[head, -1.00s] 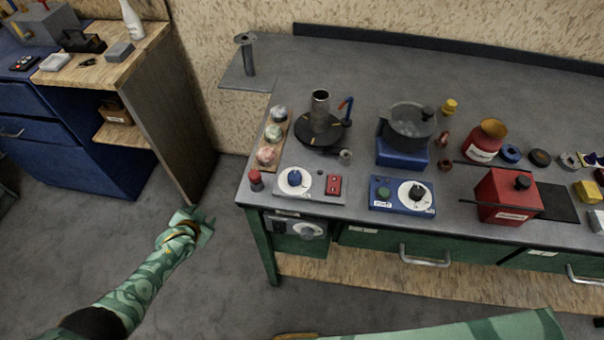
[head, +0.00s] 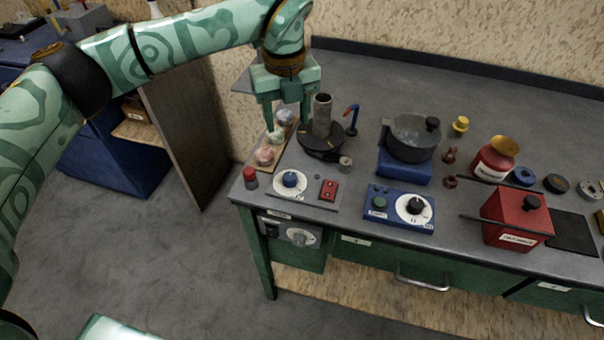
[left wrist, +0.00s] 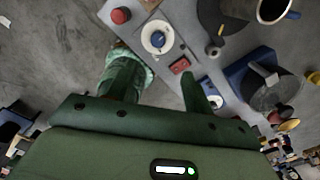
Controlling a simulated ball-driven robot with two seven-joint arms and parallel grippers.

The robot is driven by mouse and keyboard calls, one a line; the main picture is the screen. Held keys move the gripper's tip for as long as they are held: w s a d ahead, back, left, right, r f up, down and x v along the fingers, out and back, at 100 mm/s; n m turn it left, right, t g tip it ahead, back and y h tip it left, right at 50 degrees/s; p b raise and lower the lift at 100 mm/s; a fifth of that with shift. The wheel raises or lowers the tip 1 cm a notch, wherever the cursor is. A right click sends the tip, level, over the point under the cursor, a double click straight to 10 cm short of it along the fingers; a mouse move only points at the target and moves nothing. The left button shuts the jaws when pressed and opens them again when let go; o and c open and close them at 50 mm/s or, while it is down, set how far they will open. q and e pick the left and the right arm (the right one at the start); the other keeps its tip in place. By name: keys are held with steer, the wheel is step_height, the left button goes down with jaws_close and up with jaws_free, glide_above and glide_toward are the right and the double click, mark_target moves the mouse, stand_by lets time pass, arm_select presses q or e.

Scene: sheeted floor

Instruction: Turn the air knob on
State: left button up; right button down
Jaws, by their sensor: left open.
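A blue knob (head: 290,180) on a white dial sits on the grey panel at the bench's near left; it also shows in the left wrist view (left wrist: 158,39). A grey knob (head: 299,239) is on the bench's front face below it. A black knob (head: 415,206) on a white dial is on a blue box. The labels are too small to read, so I cannot tell which is the air knob. My left gripper (head: 287,122) is open and empty, fingers down, above the bench behind the blue knob. My right gripper is not in view.
A red button (head: 250,177) and red switch (head: 329,189) flank the blue knob. A metal cylinder (head: 322,115) on a black disc stands beside my left gripper. A pot (head: 411,140) and red box (head: 514,217) stand to the right.

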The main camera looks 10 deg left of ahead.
mark_target(290, 176)
arm_select(q)
steer(key=shift+n, duration=0.3)
steer(key=f+b, duration=0.3)
steer(key=f, duration=1.2)
steer(key=shift+s, duration=0.2)
steer(key=shift+f+b, duration=0.3)
steer(key=shift+f, duration=0.35)
steer(key=c, duration=1)
